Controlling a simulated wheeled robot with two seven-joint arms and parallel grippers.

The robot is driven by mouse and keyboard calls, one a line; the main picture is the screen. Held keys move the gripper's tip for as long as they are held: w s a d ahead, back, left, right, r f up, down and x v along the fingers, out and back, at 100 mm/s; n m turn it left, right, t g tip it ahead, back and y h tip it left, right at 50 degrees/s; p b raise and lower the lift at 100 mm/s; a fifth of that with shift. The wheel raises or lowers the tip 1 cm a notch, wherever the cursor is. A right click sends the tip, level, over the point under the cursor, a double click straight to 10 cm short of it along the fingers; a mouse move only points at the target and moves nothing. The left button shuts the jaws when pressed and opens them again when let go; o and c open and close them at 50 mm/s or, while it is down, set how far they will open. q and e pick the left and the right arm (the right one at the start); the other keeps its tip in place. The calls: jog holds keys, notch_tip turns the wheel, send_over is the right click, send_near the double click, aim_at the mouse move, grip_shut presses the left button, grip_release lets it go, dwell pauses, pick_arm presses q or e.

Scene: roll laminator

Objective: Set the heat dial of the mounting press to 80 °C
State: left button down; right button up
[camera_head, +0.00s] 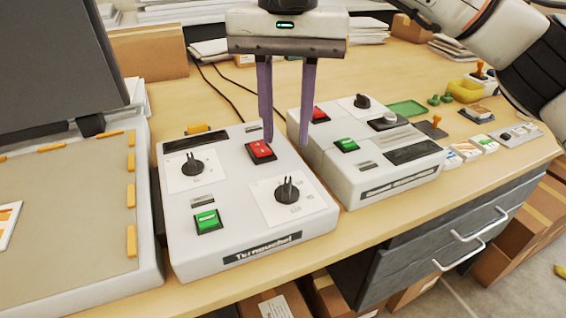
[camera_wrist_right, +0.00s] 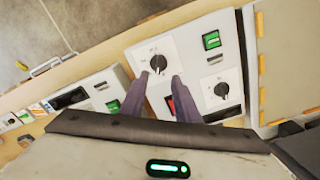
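A white control box (camera_head: 250,243) with a dark front label stands beside an open-lidded flat press bed (camera_head: 75,215). Its top carries a front-right black dial (camera_head: 287,190), a back-left black dial (camera_head: 192,166), a red switch (camera_head: 261,150) and a green switch (camera_head: 207,220). Dial markings are too small to read, so I cannot tell which dial is for heat. My right gripper (camera_head: 286,141) points down, open and empty, over the box's back-right part. In the right wrist view the front-right dial (camera_wrist_right: 158,64) appears just beyond the gap between the fingertips (camera_wrist_right: 160,78). My left gripper is not in view.
A second white control box (camera_head: 365,185) stands close on the right, with its own dials and switches. Dark drawers (camera_head: 430,240) are below the desk edge. Cardboard boxes (camera_head: 525,232) stand on the floor.

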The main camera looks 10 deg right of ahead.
aim_at(287, 186)
notch_tip(287, 186, down, 10)
jog(key=shift+d, duration=0.1)
dwell(0.4)
grip_shut()
